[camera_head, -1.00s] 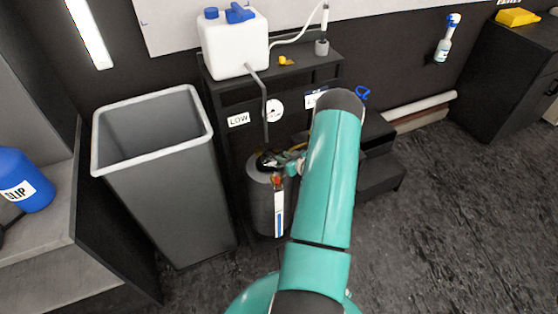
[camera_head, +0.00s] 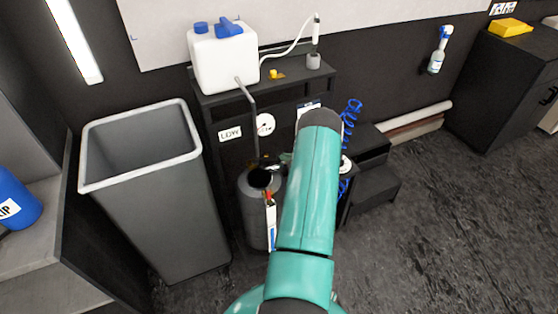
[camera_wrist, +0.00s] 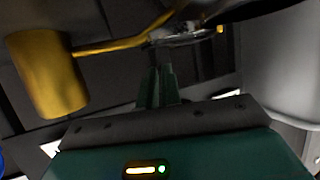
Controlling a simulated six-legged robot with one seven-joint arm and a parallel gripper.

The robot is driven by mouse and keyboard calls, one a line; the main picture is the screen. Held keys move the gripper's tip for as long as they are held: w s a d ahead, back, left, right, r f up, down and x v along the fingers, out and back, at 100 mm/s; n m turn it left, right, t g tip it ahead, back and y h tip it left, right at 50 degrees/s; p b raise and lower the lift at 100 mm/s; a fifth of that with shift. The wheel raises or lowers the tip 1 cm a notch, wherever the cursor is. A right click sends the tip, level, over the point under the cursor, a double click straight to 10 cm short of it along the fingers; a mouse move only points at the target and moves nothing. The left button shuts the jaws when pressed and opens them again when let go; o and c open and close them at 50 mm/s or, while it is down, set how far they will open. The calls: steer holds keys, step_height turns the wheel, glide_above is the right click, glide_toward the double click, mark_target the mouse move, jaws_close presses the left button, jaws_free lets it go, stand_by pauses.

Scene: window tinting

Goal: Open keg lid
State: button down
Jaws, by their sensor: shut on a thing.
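The dark grey keg (camera_head: 256,218) stands upright on the floor in front of the black stand, with a label strip down its side. A dark round opening (camera_head: 262,178) shows at its top. My gripper is mostly hidden behind my teal arm in the head view, to the right of the keg. In the wrist view my gripper (camera_wrist: 160,70) is closed at a metal fitting (camera_wrist: 180,40), which looks like part of the keg lid; its full shape is hidden. A yellow cylinder (camera_wrist: 45,75) on a thin yellow rod shows at left there.
A grey bin (camera_head: 150,200) stands left of the keg. The stand (camera_head: 215,95) behind carries a white jug (camera_head: 222,60). A blue coiled hose (camera_head: 350,115) and black steps (camera_head: 372,180) are to the right. Floor is clear further right.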

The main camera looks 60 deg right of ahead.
steer(key=shift+w+a+f, duration=0.3)
steer(key=shift+w+a, duration=0.15)
steer(key=shift+w, duration=0.3)
steer(key=shift+a+f, duration=0.1)
steer(key=c, duration=1.3)
jaws_free()
steer(key=shift+o, duration=0.3)
steer(key=shift+s+d, duration=0.1)
steer(key=shift+d, duration=0.15)
steer(key=shift+s+d+r, duration=0.1)
steer(key=shift+r, duration=0.1)
steer(key=v, duration=1.3)
steer(key=shift+s, duration=0.4)
